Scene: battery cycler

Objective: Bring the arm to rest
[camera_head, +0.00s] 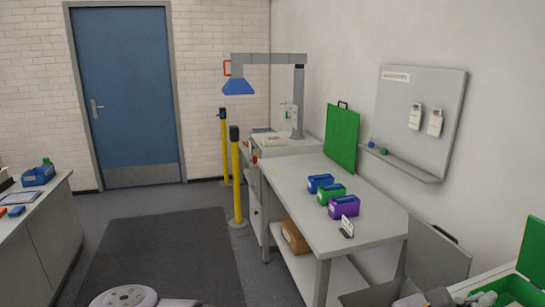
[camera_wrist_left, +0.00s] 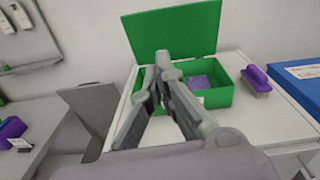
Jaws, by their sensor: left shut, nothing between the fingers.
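My left gripper (camera_wrist_left: 160,62) is shut and empty in the wrist view. Its fingertips come together in front of an open green box (camera_wrist_left: 205,88). Grey and dark gripper parts (camera_head: 440,297) also show at the bottom right edge of the head view, just left of the same green box (camera_head: 520,292). A pale rounded part of my arm (camera_head: 125,296) shows at the bottom edge of the head view. My right gripper is in neither view.
The green box holds a purple thing (camera_wrist_left: 198,82). A purple-handled brush (camera_wrist_left: 256,79) and a blue box (camera_wrist_left: 300,80) stand to its right. A grey workbench (camera_head: 285,175) carries blue, green and purple bins. Yellow posts (camera_head: 236,180) stand beside it. The dark floor mat (camera_head: 160,260) is clear.

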